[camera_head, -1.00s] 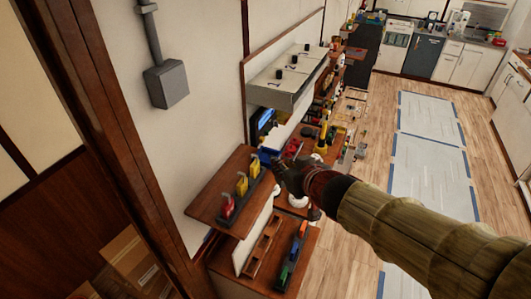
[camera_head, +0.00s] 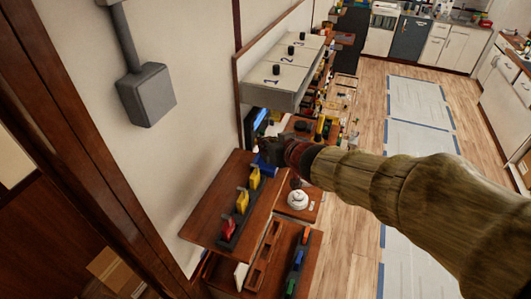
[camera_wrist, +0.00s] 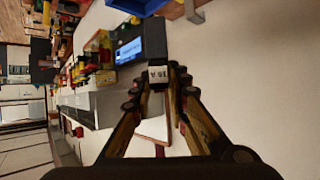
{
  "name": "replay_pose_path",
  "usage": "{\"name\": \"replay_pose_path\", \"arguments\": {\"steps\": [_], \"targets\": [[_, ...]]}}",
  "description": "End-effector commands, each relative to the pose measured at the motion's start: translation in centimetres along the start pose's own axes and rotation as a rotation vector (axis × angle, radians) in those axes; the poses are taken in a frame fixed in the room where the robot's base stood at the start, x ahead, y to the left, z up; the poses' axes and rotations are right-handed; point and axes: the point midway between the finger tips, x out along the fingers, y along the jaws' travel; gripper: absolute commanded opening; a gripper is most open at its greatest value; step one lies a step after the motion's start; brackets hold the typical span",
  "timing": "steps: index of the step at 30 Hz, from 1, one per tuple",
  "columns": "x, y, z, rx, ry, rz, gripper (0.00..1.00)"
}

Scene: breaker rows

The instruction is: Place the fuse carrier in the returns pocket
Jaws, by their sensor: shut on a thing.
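My gripper (camera_head: 264,150) is at the far end of the upper wooden shelf, close to the wall. In the head view the carrier is hidden or too small to make out.
A rail with red (camera_head: 228,229) and yellow (camera_head: 242,201) handled units stands on the shelf (camera_head: 205,220). A grey numbered box with black knobs (camera_head: 280,88) juts from the wall beyond my gripper. A lower shelf (camera_head: 240,275) holds coloured pieces. A lit screen (camera_wrist: 129,51) is near the carrier.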

Motion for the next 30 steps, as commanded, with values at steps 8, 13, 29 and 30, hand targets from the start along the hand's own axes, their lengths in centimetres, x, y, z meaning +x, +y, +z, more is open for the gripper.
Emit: {"name": "replay_pose_path", "arguments": {"steps": [8,13,29,30], "targets": [[6.1,2.0,1.5,0.001,-0.001,0.0,0.0],[8.0,2.5,2.2,0.001,0.0,0.0,0.0],[10.9,3.0,5.3,-0.001,0.002,0.0,0.0],[10.8,3.0,5.3,-0.001,0.003,0.0,0.0]]}}
